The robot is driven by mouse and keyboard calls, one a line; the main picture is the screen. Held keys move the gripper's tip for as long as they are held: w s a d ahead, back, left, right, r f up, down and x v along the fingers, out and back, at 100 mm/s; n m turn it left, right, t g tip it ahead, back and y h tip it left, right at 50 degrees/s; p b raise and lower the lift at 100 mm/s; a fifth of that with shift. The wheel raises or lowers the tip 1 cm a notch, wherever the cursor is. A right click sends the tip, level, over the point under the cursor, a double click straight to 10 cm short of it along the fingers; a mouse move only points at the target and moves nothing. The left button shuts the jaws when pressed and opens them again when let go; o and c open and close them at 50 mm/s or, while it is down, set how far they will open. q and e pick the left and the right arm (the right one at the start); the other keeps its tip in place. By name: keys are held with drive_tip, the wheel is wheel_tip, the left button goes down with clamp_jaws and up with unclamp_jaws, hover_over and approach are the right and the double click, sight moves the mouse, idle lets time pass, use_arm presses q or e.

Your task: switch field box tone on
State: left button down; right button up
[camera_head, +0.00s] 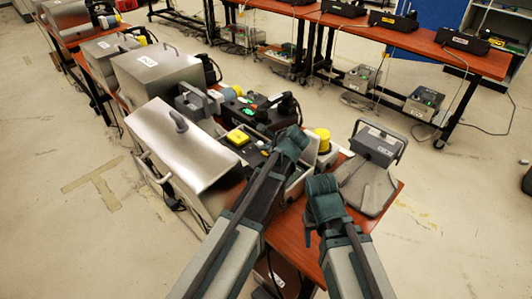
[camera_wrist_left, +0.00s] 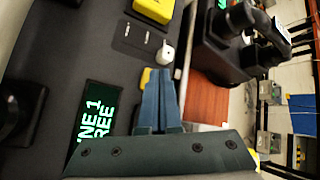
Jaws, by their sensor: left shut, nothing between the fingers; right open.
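The field box stands on the near end of the left table, with its metal lid (camera_head: 185,150) raised on the left and a black panel (camera_head: 255,148) beside it. The panel carries a yellow block (camera_head: 238,137), which also shows in the left wrist view (camera_wrist_left: 154,10). That view shows a small white knob (camera_wrist_left: 166,52) and a screen (camera_wrist_left: 100,112) with green text, partly reading "NE 1 REE". My left gripper (camera_head: 296,140) is shut and empty over the panel; its fingertips (camera_wrist_left: 160,72) appear just beside the knob, contact unclear. My right gripper (camera_head: 322,190) is open and empty to the right.
A grey device with a handle (camera_head: 376,145) stands at the table's right end. A yellow-topped cylinder (camera_head: 322,138) and a black phone unit (camera_head: 258,106) stand close behind the grippers. More metal boxes (camera_head: 155,72) line the table. Black phones (camera_head: 398,20) sit on the far table.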

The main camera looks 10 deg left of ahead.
use_arm(q)
drive_tip(key=shift+f, duration=0.15)
use_arm(e)
drive_tip(key=shift+f, duration=0.15)
use_arm(q)
drive_tip(key=shift+f+b, duration=0.3)
drive_tip(key=shift+b, duration=0.2)
use_arm(e)
drive_tip(key=shift+f, duration=0.35)
use_arm(q)
drive_tip(key=shift+r, duration=0.1)
use_arm(e)
drive_tip(key=shift+r, duration=0.1)
use_arm(q)
drive_tip(key=shift+r+p, duration=0.4)
drive_tip(key=shift+p, duration=0.1)
use_arm(e)
drive_tip(key=shift+r, duration=0.4)
use_arm(q)
drive_tip(key=shift+r, duration=0.1)
use_arm(e)
drive_tip(key=shift+r, duration=0.15)
use_arm(q)
wheel_tip(320, 180, up, 6)
drive_tip(key=p, duration=0.6)
use_arm(e)
wheel_tip(320, 180, up, 6)
drive_tip(key=shift+f, duration=0.15)
